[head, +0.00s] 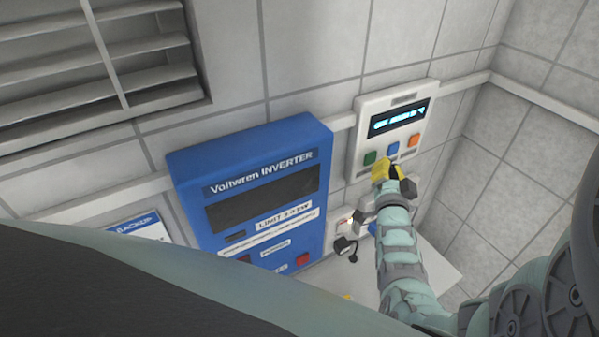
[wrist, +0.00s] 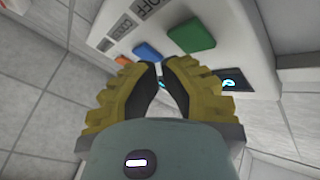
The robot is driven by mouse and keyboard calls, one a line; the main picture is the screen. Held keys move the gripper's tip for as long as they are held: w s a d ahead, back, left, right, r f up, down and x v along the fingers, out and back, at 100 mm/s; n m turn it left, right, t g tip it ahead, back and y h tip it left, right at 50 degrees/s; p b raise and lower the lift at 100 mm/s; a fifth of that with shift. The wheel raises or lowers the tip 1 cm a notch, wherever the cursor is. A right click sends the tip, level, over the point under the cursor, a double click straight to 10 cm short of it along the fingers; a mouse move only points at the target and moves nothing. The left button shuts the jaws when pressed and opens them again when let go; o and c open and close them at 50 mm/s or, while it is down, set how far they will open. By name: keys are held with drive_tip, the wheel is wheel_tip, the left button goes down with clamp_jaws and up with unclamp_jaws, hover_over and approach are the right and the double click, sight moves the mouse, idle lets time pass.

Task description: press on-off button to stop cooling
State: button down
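A white control unit (head: 358,137) with a lit cyan display (head: 399,117) hangs on the tiled wall. Below the display it has a green button (head: 369,158), a blue button (head: 393,149) and an orange button (head: 413,140). In the wrist view, a label ending in "OFF" (wrist: 157,8) sits by the green button (wrist: 192,36); the blue button (wrist: 147,52) is beside it. My gripper (head: 380,167) is just below the green and blue buttons, with its yellow fingertips (wrist: 160,67) almost together and nothing held. I cannot tell whether the tips touch the unit.
A blue inverter box (head: 190,188) is mounted to the left of the unit. A black plug with a cable (head: 345,245) and small sockets are on the wall below. A louvred vent (head: 90,60) is at upper left. A wall corner lies to the right.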

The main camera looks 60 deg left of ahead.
drive_tip(key=shift+s+d+p, duration=0.15)
drive_tip(key=shift+d+p, duration=1.15)
drive_tip(key=shift+d, duration=1.1)
drive_tip(key=d+p, duration=0.3)
drive_tip(key=d, duration=0.9)
drive_tip(key=shift+s+p, duration=0.35)
drive_tip(key=shift+s, duration=0.1)
